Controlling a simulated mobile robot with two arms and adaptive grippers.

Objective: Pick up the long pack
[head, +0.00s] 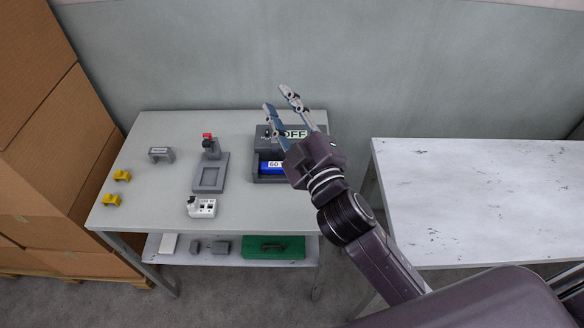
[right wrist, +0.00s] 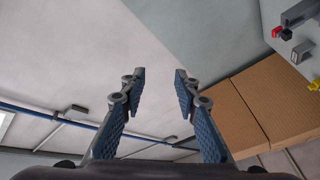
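A blue pack (head: 273,168) with a white label reading "60" lies in a dark grey housing (head: 270,179) at the right of the grey table. Its right end is partly hidden behind my right gripper. My right gripper (head: 276,97) is open and empty. In the head view it overlaps the housing, with its fingers pointing up toward the back wall. In the right wrist view the two blue-padded fingers (right wrist: 160,76) stand apart with nothing between them. My left gripper is in neither view.
On the grey table (head: 154,208) stand a grey stand (head: 209,178) with a red top, a white box (head: 201,207), a small grey block (head: 161,154) and two yellow pieces (head: 122,175). A bare white table (head: 470,200) is at right.

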